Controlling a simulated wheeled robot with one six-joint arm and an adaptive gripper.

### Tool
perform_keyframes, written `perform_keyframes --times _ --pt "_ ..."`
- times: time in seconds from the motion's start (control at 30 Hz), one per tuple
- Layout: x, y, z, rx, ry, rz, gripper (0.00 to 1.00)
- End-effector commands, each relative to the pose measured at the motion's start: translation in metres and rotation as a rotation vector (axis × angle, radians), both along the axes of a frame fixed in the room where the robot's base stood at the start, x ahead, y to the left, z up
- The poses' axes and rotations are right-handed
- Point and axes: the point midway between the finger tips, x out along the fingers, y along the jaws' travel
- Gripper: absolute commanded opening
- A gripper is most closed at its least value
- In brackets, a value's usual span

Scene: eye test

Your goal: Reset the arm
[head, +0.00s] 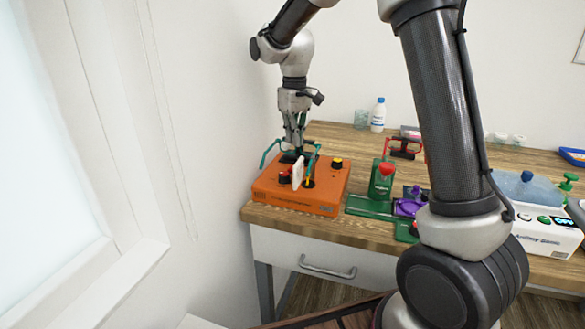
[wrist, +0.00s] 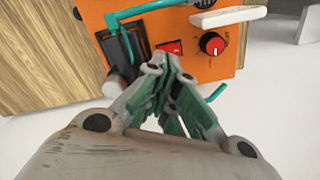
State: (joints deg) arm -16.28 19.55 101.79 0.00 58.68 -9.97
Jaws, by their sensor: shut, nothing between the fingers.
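My arm (head: 440,110) arches across the head view and comes down at the left. My gripper (head: 294,148) points down over the orange box (head: 325,190) at the table's left end. In the wrist view my gripper (wrist: 169,62) is shut with nothing between its fingertips. The fingertips appear close to the orange panel (wrist: 200,67), near a red switch (wrist: 169,48) and a red-black knob (wrist: 212,44). I cannot tell whether they touch it.
Teal bars (head: 268,152) and a white paddle (head: 298,172) rise from the box near my gripper. Right of it stand a green device (head: 381,180), a purple part (head: 410,204) and a white machine (head: 545,228). A bottle (head: 378,115) stands behind. The wall is close on the left.

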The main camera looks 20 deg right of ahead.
Motion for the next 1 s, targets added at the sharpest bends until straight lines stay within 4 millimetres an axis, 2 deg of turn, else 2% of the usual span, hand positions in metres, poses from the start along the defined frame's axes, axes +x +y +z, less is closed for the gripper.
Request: perform_keyframes --times 0.13,0.23,0.37,0.5,0.7,0.9,1.0 --pt "-0.001 -0.001 0.001 0.000 -0.001 -0.001 0.00" --pt "-0.008 -0.008 0.011 0.003 -0.014 -0.015 0.00" --pt "-0.037 -0.031 0.040 0.015 -0.054 -0.063 0.00" --pt "-0.089 -0.064 0.076 0.032 -0.115 -0.140 0.00" --pt "-0.172 -0.105 0.103 0.053 -0.202 -0.251 0.00" --pt "-0.253 -0.133 0.103 0.072 -0.289 -0.358 0.00" --pt "-0.284 -0.141 0.096 0.079 -0.323 -0.402 0.00"
